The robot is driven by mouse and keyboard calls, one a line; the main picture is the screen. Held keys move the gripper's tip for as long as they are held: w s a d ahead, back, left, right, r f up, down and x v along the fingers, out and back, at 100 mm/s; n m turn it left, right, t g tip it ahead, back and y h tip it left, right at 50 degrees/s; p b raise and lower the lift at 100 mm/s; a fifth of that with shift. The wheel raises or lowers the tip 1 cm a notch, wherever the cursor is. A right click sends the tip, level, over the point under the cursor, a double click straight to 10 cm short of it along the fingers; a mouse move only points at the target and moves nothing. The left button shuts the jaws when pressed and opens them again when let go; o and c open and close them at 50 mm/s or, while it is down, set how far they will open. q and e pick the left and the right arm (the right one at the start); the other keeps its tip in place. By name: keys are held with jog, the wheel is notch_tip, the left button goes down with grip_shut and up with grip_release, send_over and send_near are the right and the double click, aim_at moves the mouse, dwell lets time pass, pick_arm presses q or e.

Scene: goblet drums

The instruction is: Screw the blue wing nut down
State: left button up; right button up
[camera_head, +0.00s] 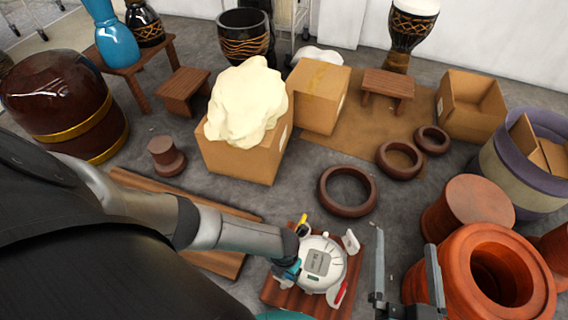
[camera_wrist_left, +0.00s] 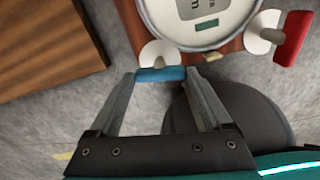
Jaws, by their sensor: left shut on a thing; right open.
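The blue wing nut (camera_wrist_left: 160,74) sits between the fingertips of my left gripper (camera_wrist_left: 159,77) in the left wrist view, beside a white tab on the rim of a round white device (camera_wrist_left: 205,38). In the head view the device (camera_head: 322,262) has a grey display panel and stands on a reddish wooden board (camera_head: 280,293). My left gripper (camera_head: 288,268) reaches the device's left side and mostly hides the blue nut there. A red wing piece (camera_head: 341,293) and a yellow one (camera_head: 302,221) are also on the rim. My right gripper (camera_head: 407,272) is open and empty right of the device.
Orange-red drum shells (camera_head: 490,272) stand close right of my right gripper. A dark ring (camera_head: 347,190) lies behind the device. A cardboard box (camera_head: 243,158) with a cream lump stands further back. A wooden board (camera_head: 195,262) lies left, under my left arm.

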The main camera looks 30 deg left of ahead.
pick_arm(q)
jog(key=o, duration=1.2)
jog(key=shift+c, duration=0.2)
jog(key=shift+r, duration=0.1)
